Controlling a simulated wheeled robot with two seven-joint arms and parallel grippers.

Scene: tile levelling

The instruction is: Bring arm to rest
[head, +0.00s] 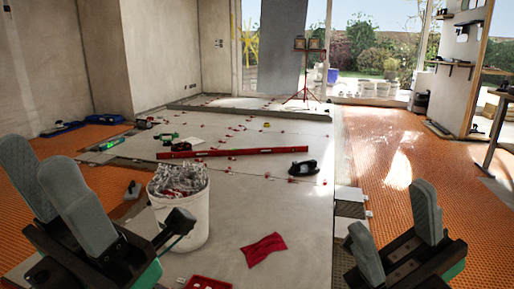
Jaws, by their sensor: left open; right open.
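My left gripper (38,160) is at the lower left of the head view, its two grey fingers pointing up and spread apart, with nothing visible between them. My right gripper (390,208) is at the lower right, its grey fingers also apart and empty, in front of the orange matting. Both stand in the near foreground and hide parts of the floor. A white bucket (184,225) full of pale clips stands just right of my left gripper. The large light tiles (290,215) lie between the two grippers.
A long red level (232,153) lies across the tiles, with a black suction tool (303,168) to its right. Grey tile stacks (349,202) sit beside orange matting (390,165). A work-light tripod (306,75) stands behind.

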